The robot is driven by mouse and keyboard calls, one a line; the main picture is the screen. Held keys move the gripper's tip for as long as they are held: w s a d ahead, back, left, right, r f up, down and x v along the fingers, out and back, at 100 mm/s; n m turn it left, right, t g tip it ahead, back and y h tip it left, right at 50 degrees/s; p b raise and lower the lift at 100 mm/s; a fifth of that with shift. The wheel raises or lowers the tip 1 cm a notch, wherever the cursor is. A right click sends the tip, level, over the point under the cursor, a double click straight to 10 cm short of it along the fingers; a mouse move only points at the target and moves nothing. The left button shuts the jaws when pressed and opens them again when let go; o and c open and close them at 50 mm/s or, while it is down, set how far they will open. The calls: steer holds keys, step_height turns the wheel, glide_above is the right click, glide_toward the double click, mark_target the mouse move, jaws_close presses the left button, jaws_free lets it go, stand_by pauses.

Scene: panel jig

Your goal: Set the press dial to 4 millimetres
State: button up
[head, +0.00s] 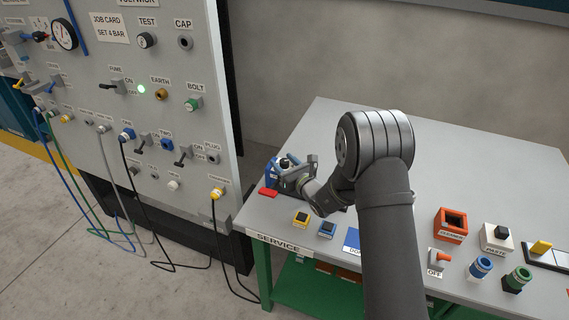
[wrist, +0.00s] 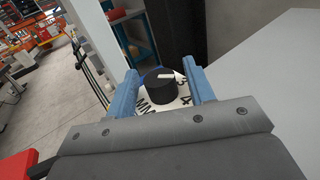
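The press dial is a black round knob (wrist: 160,86) with a white pointer line on top, on a white face marked MM and digits. I read a 4 at the lower right of the face, with another digit above it. The pointer lies toward the right of the picture, nearer the upper digit than the 4. My gripper (wrist: 161,92) is open, its blue fingers on either side of the knob with gaps showing. In the head view my gripper (head: 290,168) is at the table's left end and partly hides the dial.
A red block (head: 268,191) lies beside the press. The upright panel (head: 120,70) with switches and cables stands to the left. The table's back area is clear.

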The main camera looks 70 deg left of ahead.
steer(key=shift+d, duration=0.1)
steer(key=w+d, duration=0.3)
steer(key=d, duration=1.4)
steer(key=shift+w, duration=0.1)
steer(key=w+a+r+n+g+h, duration=0.1)
steer(key=w+a+n+g, duration=0.3)
steer(key=w, duration=0.3)
steer(key=s+a, duration=0.3)
steer(key=a, duration=0.1)
steer(key=s+a+g+h, duration=0.1)
steer(key=s+a, duration=0.2)
steer(key=a, duration=0.2)
steer(key=s+a+g, duration=0.1)
steer(key=s+a, duration=0.3)
steer(key=shift+s+a+f+h, duration=0.1)
steer(key=shift+a+f+h, duration=0.1)
steer(key=shift+h, duration=0.1)
steer(key=c, duration=0.9)
